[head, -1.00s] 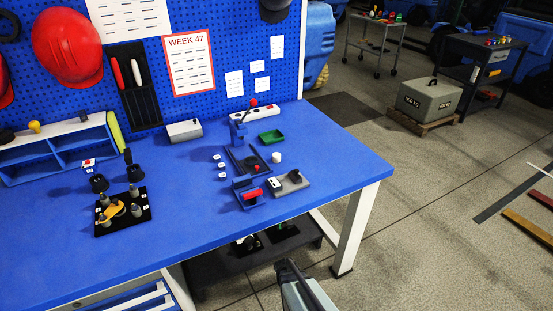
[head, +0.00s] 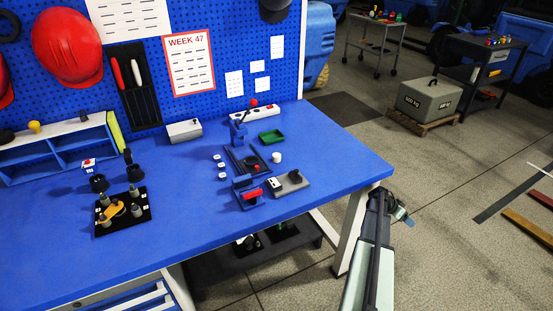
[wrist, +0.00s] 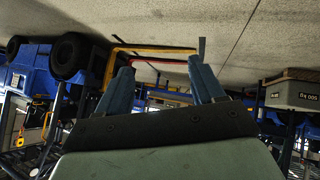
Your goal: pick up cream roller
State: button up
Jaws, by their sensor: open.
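The cream roller (head: 276,157) is a small pale upright cylinder on the blue bench. It stands just right of the dark fixture (head: 250,160) and below the green tray (head: 271,137) in the head view. My gripper (head: 405,212) is off the bench's front right corner, over the floor, well to the right of the roller. In the wrist view my gripper (wrist: 160,72) shows two blue fingers spread apart with nothing between them. The roller is not visible in the wrist view.
A grey fixture (head: 289,184) and a blue holder with a red part (head: 249,195) stand in front of the roller. A black plate with posts (head: 123,211) is further left. The bench's right end (head: 340,165) is clear.

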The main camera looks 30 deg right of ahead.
jog(key=d+r+h, duration=0.1)
jog(key=d+r, duration=0.4)
jog(key=r, duration=0.2)
jog(key=w+r+n+t+h, duration=0.2)
jog(key=r+n+h, duration=0.1)
jog(key=r, duration=1.2)
jog(key=w+r+n+t+h, duration=0.1)
jog(key=w+r+n+h, duration=0.2)
jog(key=r, duration=1.2)
jog(key=n+t+y, duration=0.3)
jog(key=t+y, duration=0.2)
jog(key=y, duration=0.7)
send_over(277, 155)
jog(key=s+a, duration=0.2)
notch_tip(277, 155, down, 7)
jog(key=shift+w+f, duration=0.1)
jog(key=shift+f, duration=0.05)
jog(key=shift+x, duration=2.6)
jog(key=shift+d, duration=0.1)
